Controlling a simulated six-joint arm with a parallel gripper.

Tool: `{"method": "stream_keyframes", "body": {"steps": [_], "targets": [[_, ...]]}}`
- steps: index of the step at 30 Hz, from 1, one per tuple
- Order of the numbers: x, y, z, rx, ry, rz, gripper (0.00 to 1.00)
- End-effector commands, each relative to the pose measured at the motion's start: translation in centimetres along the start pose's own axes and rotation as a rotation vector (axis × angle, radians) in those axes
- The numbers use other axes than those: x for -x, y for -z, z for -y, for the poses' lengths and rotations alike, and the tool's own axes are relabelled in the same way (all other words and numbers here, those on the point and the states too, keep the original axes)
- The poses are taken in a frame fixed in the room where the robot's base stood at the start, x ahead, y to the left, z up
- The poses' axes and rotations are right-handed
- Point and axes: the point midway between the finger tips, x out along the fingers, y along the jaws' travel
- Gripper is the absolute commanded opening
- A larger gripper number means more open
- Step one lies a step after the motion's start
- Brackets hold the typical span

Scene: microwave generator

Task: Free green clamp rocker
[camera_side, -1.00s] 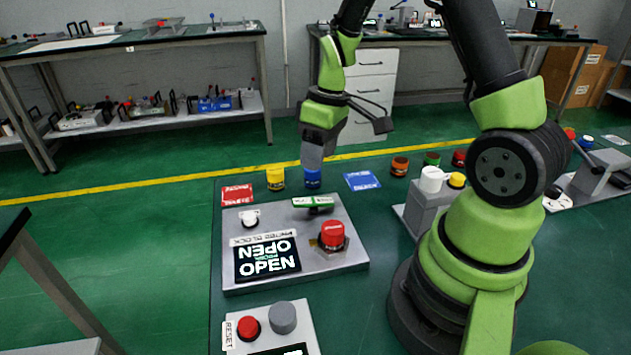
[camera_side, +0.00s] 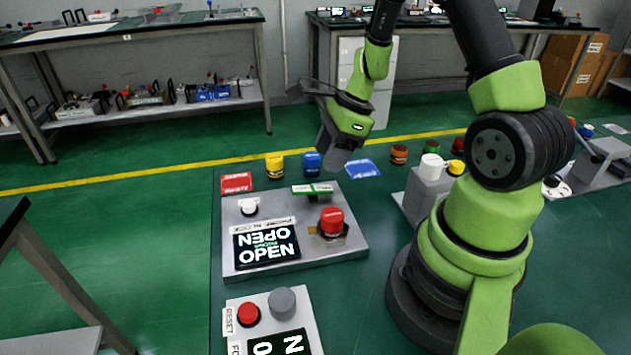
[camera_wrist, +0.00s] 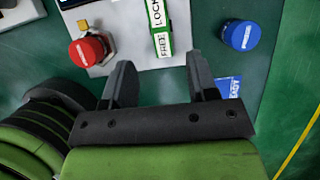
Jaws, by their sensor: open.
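The green clamp rocker (camera_side: 312,189) lies across the back of the grey panel (camera_side: 300,262). In the wrist view the rocker (camera_wrist: 171,20) shows white labels reading LOCK and FREE, with FREE at the end nearer my gripper. My gripper (camera_side: 334,160) hangs tilted above and behind the rocker in the side view. In the wrist view its fingers (camera_wrist: 161,70) are apart and empty, roughly in line with the rocker's FREE end. I cannot tell the exact height gap. The rocker's tilt is hard to read.
A red knob (camera_side: 331,221) stands right of the panel's OPEN display (camera_side: 266,246), with a small orange tab beside it. A blue button (camera_side: 311,163) and yellow button (camera_side: 275,166) stand behind the panel. A white cylinder (camera_side: 430,167) stands on a block to the right.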

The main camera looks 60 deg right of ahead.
Motion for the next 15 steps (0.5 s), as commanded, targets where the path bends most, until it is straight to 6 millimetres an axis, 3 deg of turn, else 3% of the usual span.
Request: {"method": "stream_keyframes", "body": {"steps": [6, 15], "targets": [[-3.6, 0.0, -0.1, 0.004, -0.005, 0.000, 0.53], [-6.8, 0.0, 0.0, 0.006, -0.002, -0.001, 0.53]]}}
